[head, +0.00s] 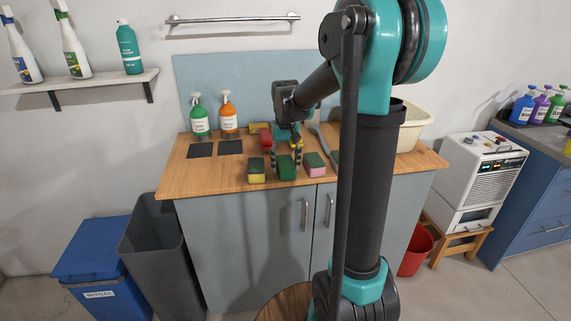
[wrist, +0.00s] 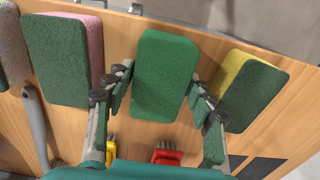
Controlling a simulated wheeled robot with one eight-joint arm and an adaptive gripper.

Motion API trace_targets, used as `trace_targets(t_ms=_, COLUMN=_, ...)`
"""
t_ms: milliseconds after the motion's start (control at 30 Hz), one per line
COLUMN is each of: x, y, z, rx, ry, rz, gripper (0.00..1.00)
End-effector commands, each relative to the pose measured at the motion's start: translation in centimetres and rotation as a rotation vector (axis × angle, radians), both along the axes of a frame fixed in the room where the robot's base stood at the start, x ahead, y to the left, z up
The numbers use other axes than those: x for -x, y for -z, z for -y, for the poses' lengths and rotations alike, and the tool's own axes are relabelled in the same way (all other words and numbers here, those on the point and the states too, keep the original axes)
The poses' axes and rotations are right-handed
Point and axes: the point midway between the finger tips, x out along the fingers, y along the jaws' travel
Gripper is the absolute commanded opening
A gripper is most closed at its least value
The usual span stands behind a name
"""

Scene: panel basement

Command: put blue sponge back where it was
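No blue face shows on any sponge. A sponge with a green top (wrist: 165,75) stands in the middle of a row near the counter's front edge; its underside is hidden. It also shows in the head view (head: 286,169). My gripper (wrist: 160,105) is over it, with one finger on each side; it looks open, with a gap by the left finger. A yellow-and-green sponge (head: 256,170) is on the left in the head view, and a pink-and-green sponge (head: 315,165) on the right.
A grey bin (head: 160,250) stands to the left.

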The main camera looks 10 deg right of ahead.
Motion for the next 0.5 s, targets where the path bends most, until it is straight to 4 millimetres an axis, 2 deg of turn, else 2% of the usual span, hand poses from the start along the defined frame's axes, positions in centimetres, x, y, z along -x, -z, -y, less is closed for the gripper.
trace_targets(t_ms=67, x=0.0, y=0.0, z=0.0, rx=0.0, ry=0.0, rz=0.0, gripper=0.67)
trace_targets(t_ms=367, x=0.0, y=-0.1, z=0.0, rx=0.0, ry=0.0, rz=0.0, gripper=0.67)
trace_targets(t_ms=500, x=0.0, y=-1.1, z=0.0, rx=0.0, ry=0.0, rz=0.0, gripper=0.67)
